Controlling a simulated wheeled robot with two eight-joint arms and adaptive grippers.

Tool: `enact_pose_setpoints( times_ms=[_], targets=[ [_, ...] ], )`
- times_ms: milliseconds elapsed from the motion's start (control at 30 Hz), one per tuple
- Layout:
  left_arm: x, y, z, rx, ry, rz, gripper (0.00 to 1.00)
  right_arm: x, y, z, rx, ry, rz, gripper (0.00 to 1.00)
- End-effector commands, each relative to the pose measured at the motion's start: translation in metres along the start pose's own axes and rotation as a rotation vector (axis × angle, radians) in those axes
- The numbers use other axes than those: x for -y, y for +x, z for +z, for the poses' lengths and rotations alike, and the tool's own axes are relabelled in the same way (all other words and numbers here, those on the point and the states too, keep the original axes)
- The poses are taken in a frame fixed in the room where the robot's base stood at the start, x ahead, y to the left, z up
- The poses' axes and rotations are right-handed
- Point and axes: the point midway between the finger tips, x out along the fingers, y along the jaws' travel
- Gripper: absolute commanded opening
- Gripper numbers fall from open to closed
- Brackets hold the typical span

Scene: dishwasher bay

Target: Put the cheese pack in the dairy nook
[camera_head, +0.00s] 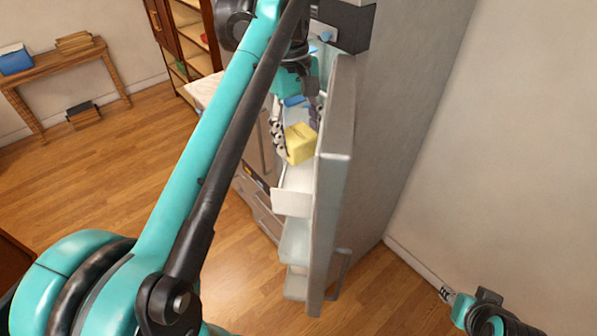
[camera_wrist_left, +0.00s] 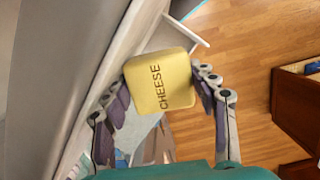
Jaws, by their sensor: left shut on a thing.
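The cheese pack (camera_head: 299,146) is a yellow block marked CHEESE, and it also shows in the left wrist view (camera_wrist_left: 160,82). My left gripper (camera_head: 297,128) is shut on it, with a finger on either side, and holds it beside the inner face of the open fridge door (camera_head: 333,185). White door bins (camera_head: 291,203) sit below the pack in the head view. I cannot tell which compartment is the dairy nook. My right gripper (camera_head: 447,294) is at the lower right by the wall, away from the fridge; its jaws are too small to read.
The tall grey fridge body (camera_head: 415,110) stands right of the door. Drawers (camera_head: 257,208) stand behind the door to the left. A wooden table (camera_head: 65,65) and a shelf cabinet (camera_head: 190,45) are at the far left. The wooden floor (camera_head: 120,170) between is largely clear.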

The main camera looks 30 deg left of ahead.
Motion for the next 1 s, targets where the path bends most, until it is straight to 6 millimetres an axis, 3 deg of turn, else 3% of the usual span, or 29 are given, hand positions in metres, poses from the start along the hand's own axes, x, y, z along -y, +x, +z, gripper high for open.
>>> enact_pose_setpoints(
  times_ms=[200,600,1000],
  targets=[
    [0.000,0.051,-0.008,0.000,0.000,0.000,0.21,0.000,-0.004,-0.003,0.000,0.000,0.000,0.40],
    [-0.001,0.099,-0.015,0.000,0.000,0.000,0.21,0.000,-0.008,-0.005,0.000,0.000,0.000,0.40],
    [-0.001,0.108,-0.017,0.000,0.000,0.000,0.21,0.000,-0.006,-0.005,0.000,0.000,0.000,0.40]
  ],
)
